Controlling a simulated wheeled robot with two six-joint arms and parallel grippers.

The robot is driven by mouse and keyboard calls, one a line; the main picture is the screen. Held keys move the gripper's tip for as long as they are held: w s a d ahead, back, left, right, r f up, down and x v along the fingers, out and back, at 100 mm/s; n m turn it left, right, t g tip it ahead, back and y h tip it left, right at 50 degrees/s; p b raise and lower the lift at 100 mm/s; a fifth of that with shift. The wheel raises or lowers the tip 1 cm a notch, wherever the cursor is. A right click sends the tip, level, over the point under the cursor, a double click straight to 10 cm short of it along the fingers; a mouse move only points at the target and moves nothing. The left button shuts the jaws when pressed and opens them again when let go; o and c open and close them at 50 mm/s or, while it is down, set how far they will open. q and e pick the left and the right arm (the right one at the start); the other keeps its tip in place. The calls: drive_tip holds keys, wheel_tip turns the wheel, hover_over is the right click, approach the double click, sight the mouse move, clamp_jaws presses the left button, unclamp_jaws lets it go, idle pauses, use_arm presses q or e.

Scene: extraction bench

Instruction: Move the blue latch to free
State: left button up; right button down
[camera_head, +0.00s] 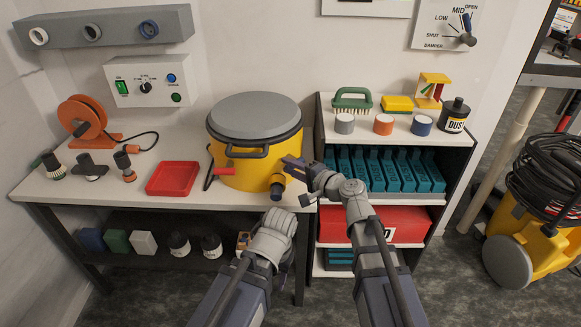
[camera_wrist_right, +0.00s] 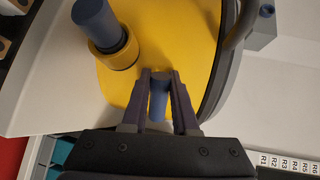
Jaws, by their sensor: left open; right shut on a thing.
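A yellow drum (camera_head: 237,162) with a grey lid (camera_head: 254,115) stands at the right end of the bench. My right gripper (camera_head: 292,166) is at the drum's right side, just under the lid's rim. In the right wrist view it is shut on the blue latch (camera_wrist_right: 158,104), a short blue handle between its fingers. In the head view the latch is hidden by the gripper. A red latch (camera_head: 224,171) is on the drum's left front. My left gripper (camera_head: 279,217) is open, low in front of the bench edge, apart from the drum.
A port (camera_head: 277,182) with a dark blue end sticks out below my right gripper. A red tray (camera_head: 173,178) and an orange reel (camera_head: 84,116) lie left on the bench. A shelf unit (camera_head: 381,197) with teal boxes stands close on the right.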

drive_tip(key=shift+s+f, duration=0.1)
idle(0.3)
drive_tip(key=c, duration=0.7)
unclamp_jaws()
drive_tip(key=p+v, duration=0.1)
drive_tip(key=v, duration=0.6)
drive_tip(key=shift+s+d, duration=0.2)
drive_tip(key=shift+d, duration=0.05)
